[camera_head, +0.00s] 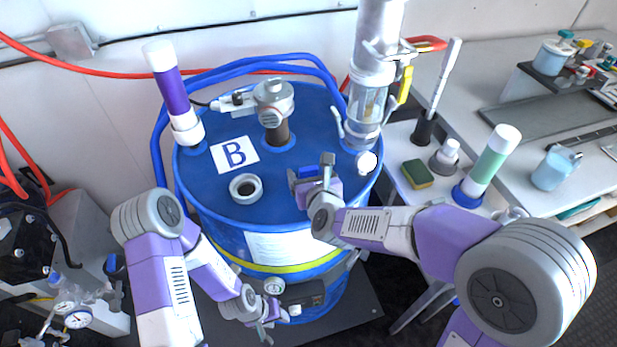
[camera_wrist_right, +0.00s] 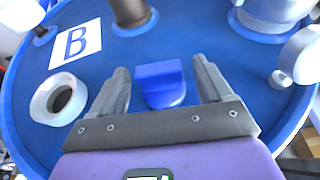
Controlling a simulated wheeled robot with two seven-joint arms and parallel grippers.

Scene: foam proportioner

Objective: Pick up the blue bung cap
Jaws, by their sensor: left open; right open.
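The blue bung cap (camera_wrist_right: 161,84) sits on top of the blue drum (camera_head: 215,199). In the right wrist view it lies between the two open fingers of my right gripper (camera_wrist_right: 163,92), apart from both. In the head view the cap (camera_head: 308,173) shows only partly, beside my right gripper (camera_head: 312,180), which is over the drum's front right. My left gripper (camera_head: 266,332) is open and empty, low in front of the drum.
A white ring opening (camera_head: 246,188) and a white "B" label (camera_head: 234,154) are on the drum lid. A pump fitting (camera_head: 274,100) and a tall clear cylinder (camera_head: 368,100) rise from the lid. A sponge (camera_head: 417,174) lies on the side table.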

